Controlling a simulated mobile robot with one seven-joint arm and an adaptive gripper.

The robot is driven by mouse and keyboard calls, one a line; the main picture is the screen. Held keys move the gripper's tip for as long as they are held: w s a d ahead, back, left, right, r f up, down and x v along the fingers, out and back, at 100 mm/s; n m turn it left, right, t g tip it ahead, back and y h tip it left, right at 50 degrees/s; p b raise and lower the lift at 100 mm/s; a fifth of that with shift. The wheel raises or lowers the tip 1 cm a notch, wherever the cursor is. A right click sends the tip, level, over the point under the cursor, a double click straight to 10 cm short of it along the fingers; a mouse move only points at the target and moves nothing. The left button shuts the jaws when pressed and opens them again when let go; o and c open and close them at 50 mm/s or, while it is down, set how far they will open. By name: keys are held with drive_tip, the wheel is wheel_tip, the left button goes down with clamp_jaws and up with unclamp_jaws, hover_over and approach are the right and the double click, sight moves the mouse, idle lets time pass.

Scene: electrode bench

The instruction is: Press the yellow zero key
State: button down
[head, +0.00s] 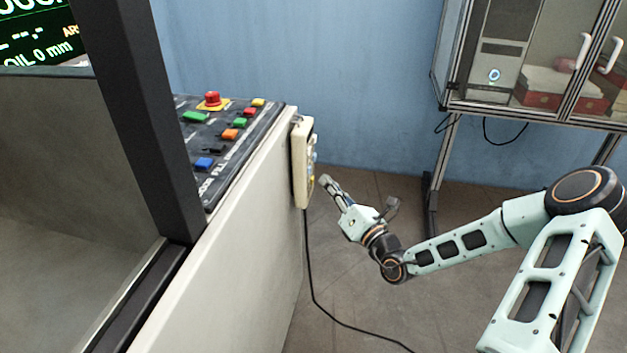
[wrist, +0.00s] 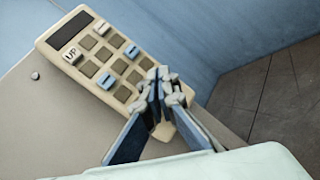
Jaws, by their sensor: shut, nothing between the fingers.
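A cream keypad (head: 302,165) hangs on the side of the pale machine cabinet, seen nearly edge-on in the head view. In the wrist view the keypad (wrist: 85,30) shows a dark display, several grey-brown keys, blue keys and a white key marked UP. A small yellow key (head: 311,180) sticks out low on its face in the head view; its label cannot be read. My gripper (head: 325,181) is shut and empty, its tips just right of the yellow key, seemingly with a small gap. In the wrist view my gripper (wrist: 160,76) covers the keypad's lower part, hiding the yellow key.
A sloped control panel (head: 225,135) with coloured buttons and a red emergency stop (head: 212,99) tops the cabinet (head: 235,250). A black cable (head: 312,285) runs from the keypad to the floor. A glazed cabinet (head: 530,70) stands at the back right. The floor between is clear.

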drive_tip(key=shift+a, duration=0.1)
drive_tip(key=shift+w+a+p, duration=0.15)
drive_tip(key=shift+a+p, duration=0.2)
drive_tip(key=shift+p, duration=0.15)
drive_tip(key=shift+w+a+p, duration=0.1)
drive_tip(key=shift+a+p, duration=0.2)
drive_tip(key=shift+a, duration=0.1)
idle(0.8)
drive_tip(key=shift+d, duration=0.15)
drive_tip(key=shift+s+d+p, duration=0.25)
drive_tip(key=shift+d+p, duration=0.2)
drive_tip(key=shift+d, duration=0.2)
drive_tip(key=shift+s+d+p, duration=0.25)
drive_tip(key=shift+d, duration=0.55)
drive_tip(key=shift+s+d+p, duration=0.3)
drive_tip(key=shift+d, duration=0.5)
drive_tip(key=shift+s+d+p, duration=0.25)
drive_tip(key=shift+d, duration=0.55)
